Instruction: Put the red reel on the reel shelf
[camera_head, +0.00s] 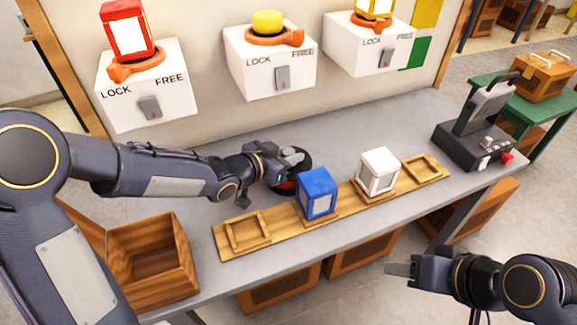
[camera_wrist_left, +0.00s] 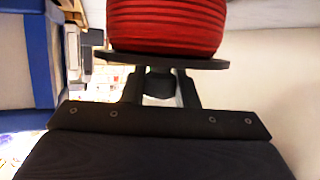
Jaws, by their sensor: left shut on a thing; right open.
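The red reel (camera_head: 286,185) is mostly hidden by my left gripper in the head view; a dark round flange and a little red show low over the grey bench. The left wrist view shows its red ribbed winding (camera_wrist_left: 166,24) above a black flange (camera_wrist_left: 165,60). My left gripper (camera_head: 290,158) is shut on the reel, its fingers (camera_wrist_left: 160,88) at the flange side. My right gripper (camera_head: 400,268) is open and empty, in front of the bench. I cannot tell which thing is the reel shelf.
A wooden rack (camera_head: 282,224) with square trays holds a blue block (camera_head: 317,194) and a white block (camera_head: 379,172), close to the reel. White LOCK/FREE boxes (camera_head: 270,64) hang on the wall. An open wooden crate (camera_head: 150,262) stands left, a black device (camera_head: 474,147) right.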

